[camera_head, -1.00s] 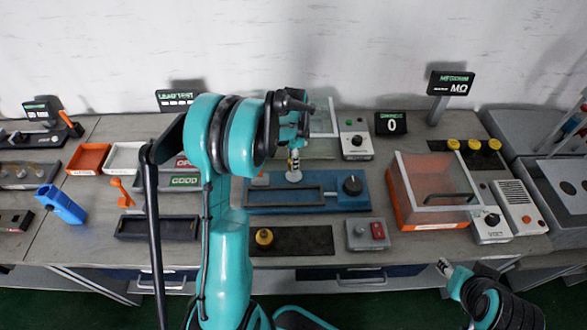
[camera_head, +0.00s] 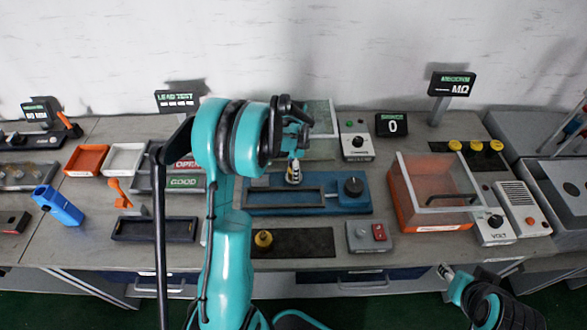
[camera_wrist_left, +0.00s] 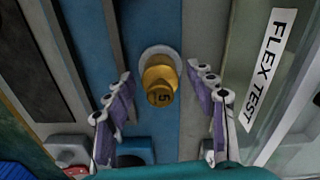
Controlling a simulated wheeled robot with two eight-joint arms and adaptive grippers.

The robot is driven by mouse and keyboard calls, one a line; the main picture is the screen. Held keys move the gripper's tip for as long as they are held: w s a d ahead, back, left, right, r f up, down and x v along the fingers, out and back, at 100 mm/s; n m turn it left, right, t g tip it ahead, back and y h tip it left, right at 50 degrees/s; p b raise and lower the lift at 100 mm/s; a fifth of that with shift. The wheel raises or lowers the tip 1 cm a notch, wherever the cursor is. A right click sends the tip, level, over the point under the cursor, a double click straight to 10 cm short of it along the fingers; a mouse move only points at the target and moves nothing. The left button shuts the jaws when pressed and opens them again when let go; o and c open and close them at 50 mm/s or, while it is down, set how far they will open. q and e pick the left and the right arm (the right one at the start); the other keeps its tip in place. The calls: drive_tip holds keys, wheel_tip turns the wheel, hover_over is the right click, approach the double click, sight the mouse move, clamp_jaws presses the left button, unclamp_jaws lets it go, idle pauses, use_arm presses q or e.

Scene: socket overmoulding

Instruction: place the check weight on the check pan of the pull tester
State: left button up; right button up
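The check weight, a brass cylinder marked 5 (camera_wrist_left: 160,82), stands on the pale round check pan (camera_wrist_left: 158,51) in the left wrist view. The pan sits on the blue base of the pull tester (camera_head: 345,204). My left gripper (camera_wrist_left: 166,98) is open, one finger on each side of the weight, with visible gaps. In the head view my left gripper (camera_head: 295,157) is above the pan at the tester's back edge, and it partly hides the weight (camera_head: 294,173). My right gripper (camera_head: 445,270) hangs empty in front of the bench, too small to tell if open.
Another brass-coloured knob or weight (camera_head: 264,239) stands on a dark mat in front of the tester. A clear box labelled FLEX TEST (camera_wrist_left: 285,85) stands close behind the pan. An orange box with a clear lid (camera_head: 428,205) is to the right. My left arm covers the bench's middle-left.

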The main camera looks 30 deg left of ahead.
use_arm(q)
drive_tip(key=shift+r, duration=0.2)
wheel_tip(320, 180, up, 11)
drive_tip(key=p, duration=0.3)
drive_tip(key=s+d+r+n+t, duration=0.3)
drive_tip(key=s+d+r+n, duration=0.1)
drive_tip(key=s+d+r, duration=0.45)
drive_tip(key=s+d+n+t, duration=0.4)
drive_tip(key=s+d+n, duration=0.2)
drive_tip(key=s, duration=0.4)
drive_tip(key=shift+s+d+p, duration=0.2)
drive_tip(key=shift+d+p, duration=0.1)
drive_tip(key=shift+d, duration=0.2)
